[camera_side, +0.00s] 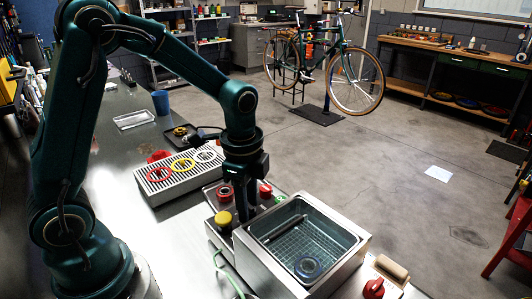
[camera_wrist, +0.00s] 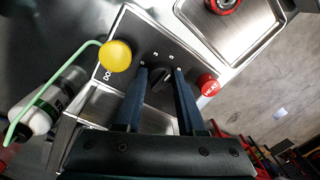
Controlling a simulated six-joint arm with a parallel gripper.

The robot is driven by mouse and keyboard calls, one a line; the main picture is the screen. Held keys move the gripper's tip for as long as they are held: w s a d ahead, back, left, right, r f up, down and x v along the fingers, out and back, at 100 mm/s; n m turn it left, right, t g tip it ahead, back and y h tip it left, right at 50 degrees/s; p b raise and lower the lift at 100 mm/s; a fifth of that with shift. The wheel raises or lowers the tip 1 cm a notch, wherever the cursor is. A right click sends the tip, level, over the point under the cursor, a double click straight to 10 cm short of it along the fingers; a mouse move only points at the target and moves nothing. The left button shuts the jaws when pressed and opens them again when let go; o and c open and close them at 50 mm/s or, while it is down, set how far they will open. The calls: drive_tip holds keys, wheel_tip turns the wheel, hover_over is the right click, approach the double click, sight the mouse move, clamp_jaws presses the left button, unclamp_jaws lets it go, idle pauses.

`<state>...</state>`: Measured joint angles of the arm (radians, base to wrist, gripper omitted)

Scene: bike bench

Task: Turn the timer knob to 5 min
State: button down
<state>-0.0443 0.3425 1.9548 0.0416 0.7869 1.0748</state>
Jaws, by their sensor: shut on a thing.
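The black timer knob (camera_wrist: 160,84) sits on a dark control panel (camera_wrist: 148,45) between a yellow button and a red button. Small pale marks surround it, too small to read, and I cannot tell which one the knob points to. My gripper (camera_wrist: 161,76) points down at the panel with one finger on each side of the knob, shut on it. In the side view my gripper (camera_side: 244,205) stands over the panel beside the metal basin and hides the knob.
The yellow button (camera_wrist: 115,55) and red button (camera_wrist: 208,85) flank the knob closely. A basin (camera_side: 348,243) with a wire basket stands to the right. A slatted rack (camera_side: 180,180) with coloured rings is to the left. A green tube (camera_wrist: 45,90) crosses a white bottle (camera_wrist: 38,118).

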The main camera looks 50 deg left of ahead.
sight(249, 205)
drive_tip(key=c, duration=0.5)
unclamp_jaws()
drive_tip(key=shift+s+d+r, duration=0.1)
drive_tip(key=shift+s+r, duration=0.05)
drive_tip(key=shift+r, duration=2.45)
drive_tip(key=shift+r, duration=0.1)
drive_tip(key=s+r+n+t, duration=0.1)
drive_tip(key=s+n, duration=0.2)
drive_tip(key=n, duration=0.1)
drive_tip(key=s+d+r+n+t, duration=0.1)
drive_tip(key=s+r+n+t, duration=0.1)
drive_tip(key=s+n, duration=0.2)
drive_tip(key=s+r+n+t, duration=0.1)
drive_tip(key=s+n+t, duration=0.1)
drive_tip(key=s+n, duration=0.2)
drive_tip(key=shift+d+r, duration=0.35)
drive_tip(key=shift+r, duration=0.05)
